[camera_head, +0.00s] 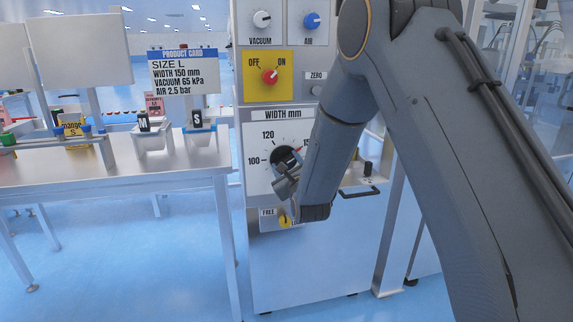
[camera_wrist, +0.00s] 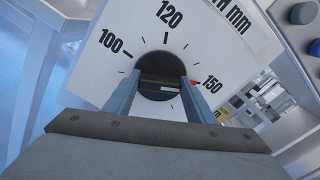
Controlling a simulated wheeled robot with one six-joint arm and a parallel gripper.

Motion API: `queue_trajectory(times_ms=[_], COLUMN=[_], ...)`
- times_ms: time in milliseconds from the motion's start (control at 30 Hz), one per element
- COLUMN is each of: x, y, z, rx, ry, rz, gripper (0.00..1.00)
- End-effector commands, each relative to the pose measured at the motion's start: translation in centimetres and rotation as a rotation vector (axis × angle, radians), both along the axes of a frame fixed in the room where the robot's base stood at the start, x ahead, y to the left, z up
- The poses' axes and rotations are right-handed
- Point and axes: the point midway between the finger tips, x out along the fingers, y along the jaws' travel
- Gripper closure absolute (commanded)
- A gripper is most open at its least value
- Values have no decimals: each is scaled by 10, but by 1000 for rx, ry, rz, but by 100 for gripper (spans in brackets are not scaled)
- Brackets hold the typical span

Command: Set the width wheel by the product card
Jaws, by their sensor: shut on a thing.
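The product card (camera_head: 184,72) reads size L, width 150 mm, vacuum 65 kPa, air 2.5 bar. The black width wheel (camera_head: 280,153) sits on the white dial plate marked WIDTH mm. The wheel also shows in the wrist view (camera_wrist: 160,67), with labels 100, 120 and 150 around it. My gripper (camera_head: 287,176) is shut on the wheel's grip, one finger on each side in the wrist view (camera_wrist: 160,83). A red pointer tip (camera_wrist: 212,106) shows beside the right finger, close to the 150 mark. The finger hides part of the pointer, so its exact reading is unclear.
Below the dial is a yellow lever (camera_head: 284,220) by the word FREE, partly behind my gripper. Above are the red OFF/ON knob (camera_head: 269,76), vacuum knob (camera_head: 262,19) and blue air knob (camera_head: 311,20). A steel table (camera_head: 110,178) stands left. My arm covers the panel's right side.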

Motion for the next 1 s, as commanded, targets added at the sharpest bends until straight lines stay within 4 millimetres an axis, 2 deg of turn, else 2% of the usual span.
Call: queue_trajectory(times_ms=[33,67,133,167,533,900,1000], x=[-1,-1,0,0,-6,-60,-69], y=[0,0,0,0,-2,-17,-20], z=[-2,-2,-2,-1,0,-1,-1], rx=[-1,-1,-1,-1,-1,-2,-2], ry=[4,4,3,3,0,2,2], rz=[0,0,-1,-1,0,0,0], gripper=[72,45,33,31,31,31,31])
